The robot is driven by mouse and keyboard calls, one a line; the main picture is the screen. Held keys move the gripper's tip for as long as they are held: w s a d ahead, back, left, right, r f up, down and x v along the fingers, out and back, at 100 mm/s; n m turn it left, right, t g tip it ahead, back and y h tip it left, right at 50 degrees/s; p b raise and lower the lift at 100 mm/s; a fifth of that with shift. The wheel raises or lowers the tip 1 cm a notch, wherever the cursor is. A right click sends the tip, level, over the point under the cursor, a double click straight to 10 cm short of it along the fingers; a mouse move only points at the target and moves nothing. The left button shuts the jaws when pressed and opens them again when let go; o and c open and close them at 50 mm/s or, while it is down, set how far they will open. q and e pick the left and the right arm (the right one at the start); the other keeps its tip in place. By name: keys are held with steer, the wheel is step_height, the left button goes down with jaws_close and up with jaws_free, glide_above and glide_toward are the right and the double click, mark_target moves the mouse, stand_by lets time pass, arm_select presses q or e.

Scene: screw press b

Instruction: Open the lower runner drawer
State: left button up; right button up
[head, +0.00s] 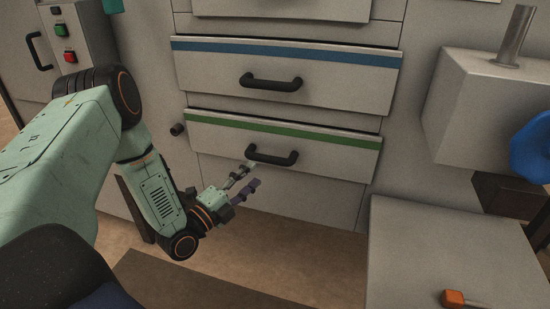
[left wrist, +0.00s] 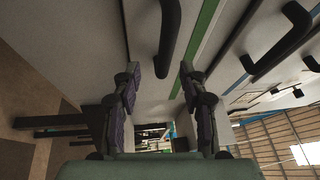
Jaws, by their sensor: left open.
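The lower runner drawer (head: 330,159) has a grey front with a green stripe along its top and a black bar handle (head: 272,158). Its front stands out from the cabinet face; I cannot tell whether it is slightly out. My left gripper (head: 246,180) is open and empty, just in front of and below the handle's left end. In the left wrist view, the handle (left wrist: 169,38) lies ahead, in line with the gap between the open fingers (left wrist: 160,82). No contact is visible. My right gripper is not in view.
A blue-striped drawer (head: 220,72) with a similar handle is directly above. A control box with green and red buttons (head: 62,35) is at the upper left. A grey block with a post (head: 480,100), a blue knob (head: 532,147) and a grey surface (head: 430,250) are at right.

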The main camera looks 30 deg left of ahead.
mark_target(265, 162)
arm_select(q)
steer(key=shift+m, duration=0.8)
steer(key=b+x, duration=0.1)
steer(key=x, duration=0.2)
steer(key=b+x, duration=0.2)
steer(key=x, duration=0.1)
steer(key=shift+w+r, duration=0.15)
steer(key=shift+r, duration=0.1)
steer(key=shift+w+r, duration=0.2)
steer(key=shift+w, duration=0.4)
steer(key=shift+c, duration=0.5)
jaws_close()
